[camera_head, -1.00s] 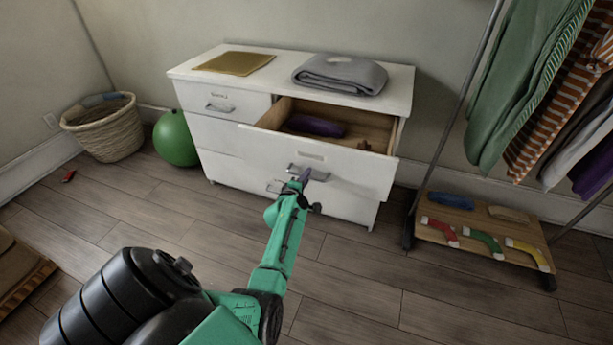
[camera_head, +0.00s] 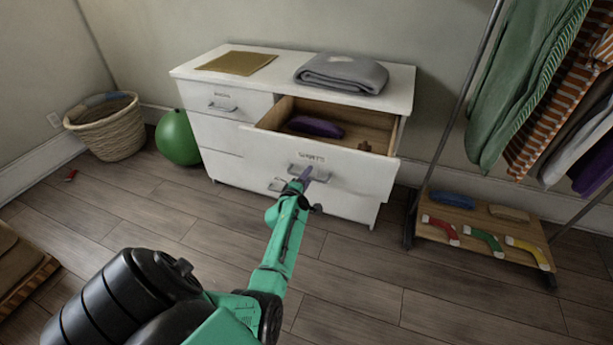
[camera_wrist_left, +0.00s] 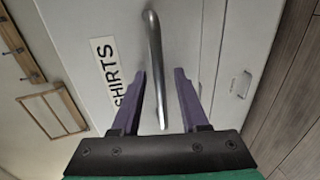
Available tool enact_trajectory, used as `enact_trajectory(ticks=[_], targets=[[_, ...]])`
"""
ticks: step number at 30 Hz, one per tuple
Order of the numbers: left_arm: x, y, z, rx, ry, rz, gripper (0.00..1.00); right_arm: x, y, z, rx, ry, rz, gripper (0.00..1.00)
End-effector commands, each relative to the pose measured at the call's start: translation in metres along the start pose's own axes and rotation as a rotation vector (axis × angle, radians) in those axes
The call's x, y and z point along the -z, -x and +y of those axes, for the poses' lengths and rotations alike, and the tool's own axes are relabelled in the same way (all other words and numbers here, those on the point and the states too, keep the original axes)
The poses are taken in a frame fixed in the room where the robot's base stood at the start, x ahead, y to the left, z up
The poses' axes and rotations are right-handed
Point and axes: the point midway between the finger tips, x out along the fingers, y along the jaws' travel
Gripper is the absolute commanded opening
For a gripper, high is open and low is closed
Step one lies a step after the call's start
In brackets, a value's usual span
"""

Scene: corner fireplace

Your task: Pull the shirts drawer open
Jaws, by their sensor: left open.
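The shirts drawer (camera_head: 345,172) is the upper right drawer of a white dresser and stands pulled out, its inside showing. A purple item (camera_head: 316,127) lies in it. In the left wrist view its front carries a "SHIRTS" label (camera_wrist_left: 104,68) beside a metal bar handle (camera_wrist_left: 155,55). My left gripper (camera_head: 305,175) is at this handle. In the wrist view its two purple fingers (camera_wrist_left: 158,75) are open, one on each side of the bar, with visible gaps. The fingertips are small in the head view. My right gripper is not in view.
The dresser top (camera_head: 283,72) holds a grey folded cloth (camera_head: 342,74) and a mustard cloth (camera_head: 236,61). A green ball (camera_head: 178,138) and a wicker basket (camera_head: 105,130) stand left. A clothes rack with a low wooden shelf (camera_head: 470,223) stands right. Floor in front is clear.

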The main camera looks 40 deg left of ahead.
Motion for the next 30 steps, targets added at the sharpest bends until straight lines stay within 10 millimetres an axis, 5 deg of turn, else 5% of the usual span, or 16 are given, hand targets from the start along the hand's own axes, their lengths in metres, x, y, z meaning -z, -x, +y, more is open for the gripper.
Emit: enact_trajectory(ticks=[7,19,30], targets=[[0.000,0.029,0.002,0.003,0.000,0.000,0.44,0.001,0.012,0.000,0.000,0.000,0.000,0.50],[0.000,0.133,-0.001,0.003,-0.001,0.000,0.44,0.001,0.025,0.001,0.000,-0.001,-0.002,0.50],[-0.001,0.145,0.000,0.000,0.000,-0.001,0.44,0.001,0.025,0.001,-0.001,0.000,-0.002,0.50]])
